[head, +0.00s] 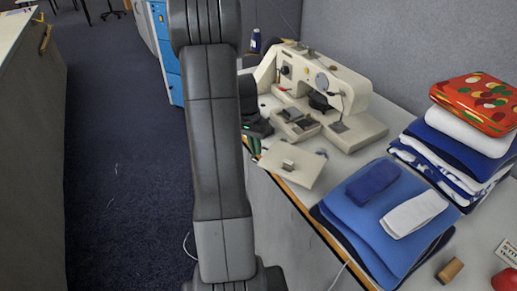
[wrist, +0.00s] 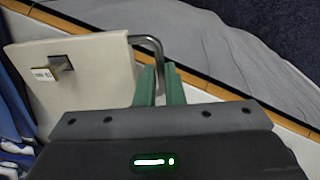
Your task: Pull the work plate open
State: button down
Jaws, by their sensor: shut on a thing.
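The cream work plate (head: 301,177) is a flat panel in front of the cream sewing machine (head: 345,90). It sits at the table's wooden front edge, angled to the machine. A small block (head: 288,164) is on its face. In the wrist view the work plate (wrist: 105,87) fills the left, with a bent metal handle (wrist: 149,41) at its edge. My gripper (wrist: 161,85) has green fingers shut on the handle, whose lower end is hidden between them. In the head view my gripper (head: 255,146) is partly hidden behind my arm.
A blue folded cloth stack (head: 345,222) with two rolled cloths lies right of the plate. A taller fabric stack (head: 455,150) stands behind it. A wooden block (head: 449,270) lies at the front right. Open carpet (head: 120,170) lies left of the table.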

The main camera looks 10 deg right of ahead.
jog(key=shift+w+a+m+y+p, duration=0.2)
jog(key=shift+w+m+p, duration=0.05)
jog(key=shift+w+m, duration=1.1)
jog(key=shift+w+a+m+y+p, duration=0.2)
jog(key=shift+w+m+p, duration=0.05)
jog(key=shift+w+m, duration=1.1)
jog(key=shift+w+g, duration=0.1)
jog(key=shift+g, duration=0.2)
jog(key=c, duration=1.8)
grip_release()
notch_tip(320, 180, up, 14)
jog(key=w, duration=0.2)
jog(key=shift+a+f, duration=0.15)
jog(key=shift+a, duration=0.2)
